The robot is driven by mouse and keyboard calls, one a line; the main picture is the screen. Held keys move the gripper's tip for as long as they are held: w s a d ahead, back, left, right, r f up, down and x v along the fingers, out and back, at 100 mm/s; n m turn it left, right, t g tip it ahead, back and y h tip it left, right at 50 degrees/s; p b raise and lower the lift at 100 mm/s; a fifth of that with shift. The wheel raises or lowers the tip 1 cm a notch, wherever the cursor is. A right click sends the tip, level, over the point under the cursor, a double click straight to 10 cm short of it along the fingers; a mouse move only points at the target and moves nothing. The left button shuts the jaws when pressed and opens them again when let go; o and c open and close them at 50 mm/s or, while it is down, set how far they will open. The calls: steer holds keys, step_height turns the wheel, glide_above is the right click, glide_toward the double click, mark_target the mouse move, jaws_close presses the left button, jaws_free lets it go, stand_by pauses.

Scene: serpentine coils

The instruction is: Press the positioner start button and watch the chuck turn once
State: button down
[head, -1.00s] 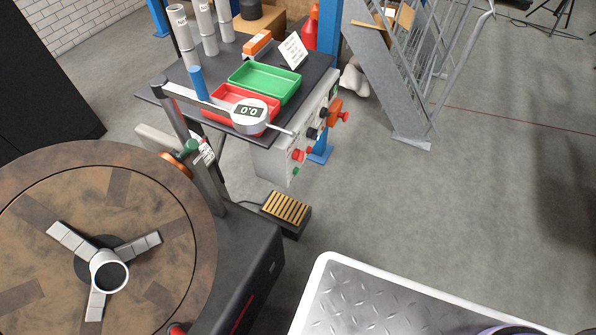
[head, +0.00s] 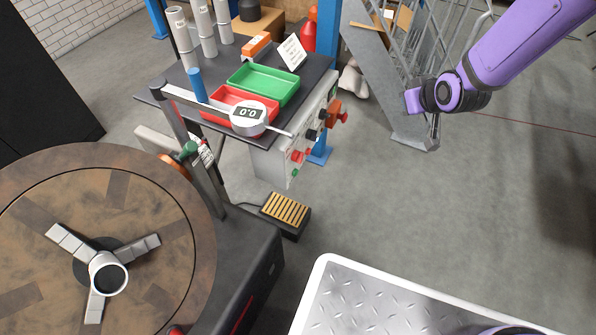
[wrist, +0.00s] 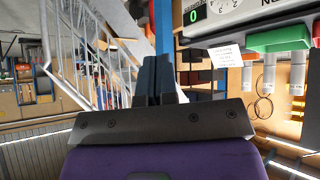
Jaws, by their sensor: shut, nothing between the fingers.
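The chuck (head: 107,272) is a round brown plate with three grey jaws and a white hub, at lower left in the head view. The grey control box (head: 272,166) hangs under the table edge, with red and black knobs and a small green button (head: 295,172) low on its face. My gripper (head: 435,132) is shut and empty, to the right of the box and clear of it. In the wrist view its dark fingers (wrist: 155,78) are together. There the box's face (wrist: 238,12) shows at the top, upside down, with a green display.
The table holds a green tray (head: 294,92), a red tray (head: 212,114) and white tubes (head: 206,30). A round gauge (head: 249,118) sits on an arm near its front edge. A ribbed foot pedal (head: 286,208) lies on the floor. Metal stairs (head: 400,75) stand behind my gripper.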

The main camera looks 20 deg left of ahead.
mark_target(295, 173)
steer(key=s+a+f+n+y, duration=0.1)
steer(key=s+a+f, duration=0.3)
steer(key=f, duration=0.5)
steer(key=s+a+f+n+y, duration=0.1)
steer(key=s+a+f, duration=0.2)
steer(key=f, duration=0.7)
steer(key=s+a+f+n+g+y, duration=0.1)
steer(key=s+a+f, duration=0.3)
steer(key=f, duration=0.5)
steer(key=shift+s+a+f+y, duration=0.15)
steer(key=shift+s+a+y, duration=0.2)
steer(key=shift+s+y, duration=0.4)
steer(key=shift+s, duration=0.15)
steer(key=a, duration=0.8)
steer(key=shift+w+a, duration=0.35)
steer(key=shift+a, duration=0.05)
steer(key=shift+a, duration=0.1)
steer(key=shift+a, duration=0.35)
